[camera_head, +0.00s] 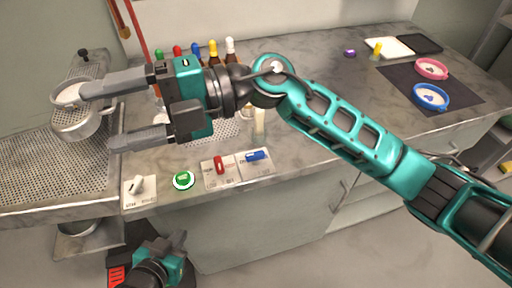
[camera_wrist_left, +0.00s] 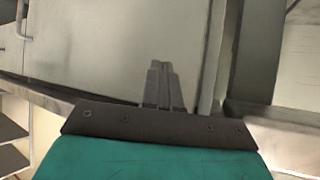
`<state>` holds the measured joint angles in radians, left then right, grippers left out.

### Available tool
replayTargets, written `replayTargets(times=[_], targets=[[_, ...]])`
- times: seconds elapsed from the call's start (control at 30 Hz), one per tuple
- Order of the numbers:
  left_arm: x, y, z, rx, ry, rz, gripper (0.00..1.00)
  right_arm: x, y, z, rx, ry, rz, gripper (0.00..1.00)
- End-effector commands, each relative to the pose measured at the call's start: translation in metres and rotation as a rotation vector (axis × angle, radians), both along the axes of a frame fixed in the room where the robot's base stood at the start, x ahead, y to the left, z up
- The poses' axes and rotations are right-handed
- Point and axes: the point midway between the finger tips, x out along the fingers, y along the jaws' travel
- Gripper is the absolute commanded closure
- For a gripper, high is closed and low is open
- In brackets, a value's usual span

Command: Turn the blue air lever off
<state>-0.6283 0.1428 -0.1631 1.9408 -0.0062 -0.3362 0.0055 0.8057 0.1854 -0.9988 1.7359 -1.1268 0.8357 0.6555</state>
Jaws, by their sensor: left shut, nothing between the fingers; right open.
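The blue air lever (camera_head: 257,156) sits on a pale labelled plate at the counter's front edge, right of the red lever (camera_head: 219,165). Its handle lies roughly sideways in the picture; the plate's lettering is too small to read. My left gripper (camera_head: 180,238) is low in front of the counter, below and left of the blue lever and apart from it. Its fingers are shut and empty in the left wrist view (camera_wrist_left: 160,66), before a pale cabinet front. My right gripper (camera_head: 98,116) is open over the counter's left part, its fingers pointing left, holding nothing.
A green button (camera_head: 184,180) and a white switch (camera_head: 137,185) stand left of the levers. Several colored-cap bottles (camera_head: 212,50) stand behind my right gripper. A metal pot (camera_head: 78,120) is at left. Pink (camera_head: 432,68) and blue (camera_head: 431,97) bowls rest on a dark mat.

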Motion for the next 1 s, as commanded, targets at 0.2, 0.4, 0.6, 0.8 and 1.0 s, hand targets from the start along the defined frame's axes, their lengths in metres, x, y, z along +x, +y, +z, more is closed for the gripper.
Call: replayTargets(times=[0.2, 0.4, 0.6, 0.8, 1.0], targets=[[0.000, 0.000, -0.003, -0.001, 0.000, 0.001, 1.00, 0.021, -0.035, -0.076, -0.626, -0.350, 0.178, 0.28], [0.000, 0.000, -0.004, -0.001, 0.000, 0.001, 1.00, 0.085, -0.109, -0.096, -1.172, -0.537, 0.137, 0.28], [0.000, 0.000, -0.005, -0.001, 0.000, 0.001, 1.00, 0.118, -0.153, -0.085, -1.439, -0.595, 0.061, 0.28], [0.001, 0.000, -0.003, -0.001, -0.003, 0.000, 1.00, 0.121, -0.159, -0.097, -1.469, -0.596, 0.054, 0.28], [0.003, 0.000, 0.001, 0.000, -0.006, 0.000, 1.00, 0.120, -0.158, -0.136, -1.466, -0.594, 0.058, 0.28]])
